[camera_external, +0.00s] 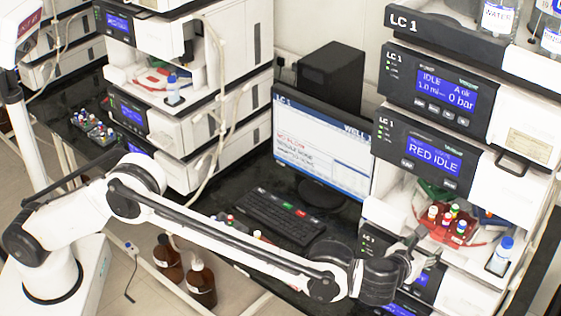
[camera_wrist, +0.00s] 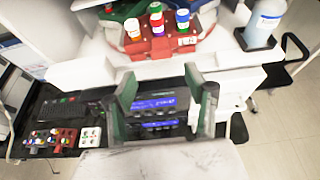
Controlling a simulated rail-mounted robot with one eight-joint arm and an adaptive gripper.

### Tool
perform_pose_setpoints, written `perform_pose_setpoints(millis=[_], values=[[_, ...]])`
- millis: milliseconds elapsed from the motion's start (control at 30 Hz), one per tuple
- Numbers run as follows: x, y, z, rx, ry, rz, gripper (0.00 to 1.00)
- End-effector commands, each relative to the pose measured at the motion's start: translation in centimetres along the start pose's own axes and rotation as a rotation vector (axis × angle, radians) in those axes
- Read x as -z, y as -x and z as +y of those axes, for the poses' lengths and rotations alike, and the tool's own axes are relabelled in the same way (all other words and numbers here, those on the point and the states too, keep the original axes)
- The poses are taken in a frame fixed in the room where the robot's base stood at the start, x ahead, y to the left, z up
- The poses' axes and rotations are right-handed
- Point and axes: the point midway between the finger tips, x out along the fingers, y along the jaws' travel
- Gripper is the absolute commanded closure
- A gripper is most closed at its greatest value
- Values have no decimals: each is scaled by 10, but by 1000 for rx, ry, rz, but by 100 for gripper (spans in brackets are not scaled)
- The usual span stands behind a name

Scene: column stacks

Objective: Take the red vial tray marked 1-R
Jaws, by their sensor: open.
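A red vial tray (camera_external: 455,236) holds several vials with red, green, blue and white caps. It sits in the open bay of the LC 1 stack at the right, below the "RED IDLE" panel. In the wrist view the red tray (camera_wrist: 150,46) is at the top middle, with a small white label on its front right that I cannot read surely. My gripper (camera_wrist: 166,98) is open and empty, its two dark-green-padded fingers below and in front of the tray, apart from it. In the external view my gripper (camera_external: 413,250) is just left of the bay.
A green tray section (camera_external: 432,190) adjoins the red tray. A blue-capped bottle (camera_external: 501,254) stands right of the tray; this bottle (camera_wrist: 264,22) is at upper right in the wrist view. Another red tray (camera_wrist: 64,138) and a white tray (camera_wrist: 90,136) lie on the dark bench near the keyboard (camera_external: 268,218).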

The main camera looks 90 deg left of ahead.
Motion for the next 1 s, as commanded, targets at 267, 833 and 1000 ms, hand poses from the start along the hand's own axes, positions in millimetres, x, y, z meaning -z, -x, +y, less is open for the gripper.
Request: perform_pose_setpoints(millis=[267,833,1000], values=[[-1,-20,0,0,1,1,51],[-9,-70,-4,0,1,1,51],[-9,-70,-4,0,1,1,53]])
